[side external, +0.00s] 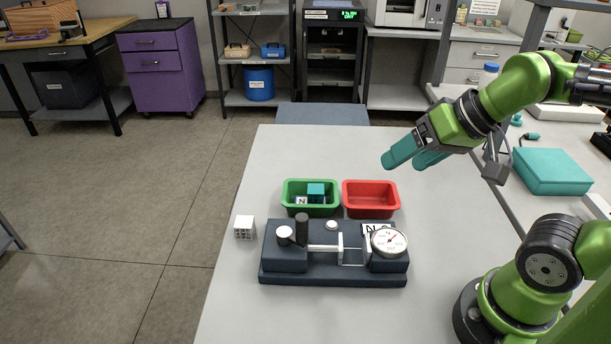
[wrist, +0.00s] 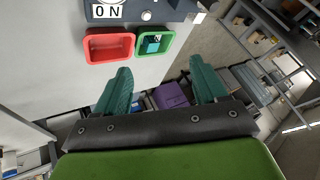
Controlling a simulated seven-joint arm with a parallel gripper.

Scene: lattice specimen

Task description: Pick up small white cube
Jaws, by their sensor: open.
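A small white lattice cube (side external: 244,228) stands on the table at the left, near its left edge, beside a dark test device. My gripper (side external: 408,162) is open and empty, with teal fingers. It is in the air to the right of and behind the red bin, well apart from the cube. In the wrist view my gripper (wrist: 160,68) shows its two fingers spread, with nothing between them but the view past the table edge. A small pale shape at the top of the wrist view may be the cube; I cannot tell.
The dark device (side external: 333,278) with a dial gauge (side external: 389,242) stands right of the cube. Behind it are a green bin (side external: 288,207) holding a teal block (side external: 316,190) and an empty red bin (side external: 370,207). A teal box (side external: 552,171) lies at right.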

